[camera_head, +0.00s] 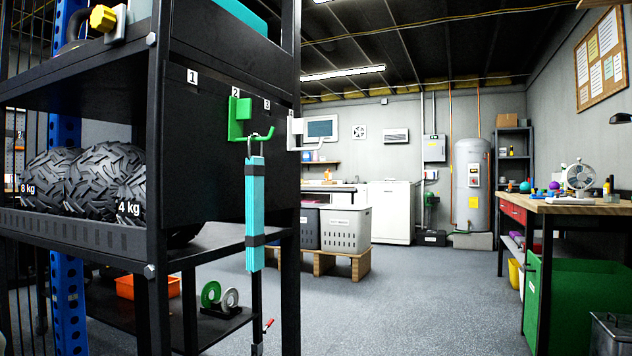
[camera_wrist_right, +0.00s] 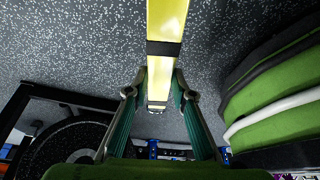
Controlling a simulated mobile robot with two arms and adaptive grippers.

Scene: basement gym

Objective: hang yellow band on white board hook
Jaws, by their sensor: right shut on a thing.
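The yellow band (camera_wrist_right: 166,28) with dark wraps runs up and down the middle of the right wrist view. My right gripper (camera_wrist_right: 158,92) has its two green-and-grey fingers on either side of the band and is shut on it. The band's upper end leaves the picture. The white hook (camera_head: 299,131) sticks out at the right edge of the black rack panel (camera_head: 205,150), right of the label 3, and looks empty. Neither gripper nor the yellow band shows in the head view.
A green hook (camera_head: 240,120) beside the white one carries a hanging teal band (camera_head: 255,210). Tyre-textured balls (camera_head: 85,185) sit on the rack shelf. In the right wrist view, a black frame (camera_wrist_right: 40,95) is at left and green curved things (camera_wrist_right: 275,90) at right. Grey floor (camera_head: 430,300) is open.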

